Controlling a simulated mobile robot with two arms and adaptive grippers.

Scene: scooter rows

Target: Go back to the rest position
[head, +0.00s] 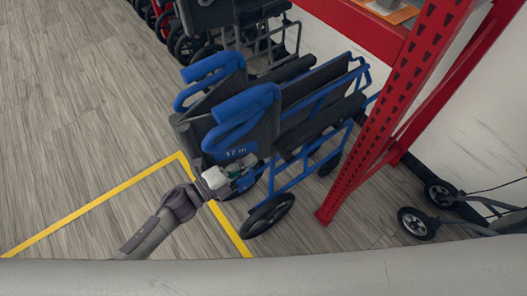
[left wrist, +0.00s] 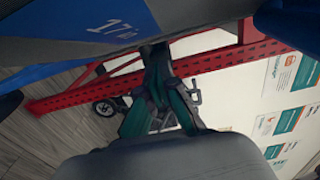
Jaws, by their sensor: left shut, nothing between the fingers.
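My left arm reaches in from the bottom left of the head view. My left gripper (head: 238,176) is at the lower front of a blue and black wheeled chair (head: 232,140). In the left wrist view the gripper's dark and green fingers (left wrist: 158,62) are together, with nothing visible between them. My right gripper is not in view.
A red perforated rack post (head: 375,125) stands right of the chair. More dark chairs (head: 215,20) are behind it. A wheeled frame (head: 440,205) is at the right. A yellow floor line (head: 95,205) runs at the left, where the wooden floor (head: 75,110) is clear.

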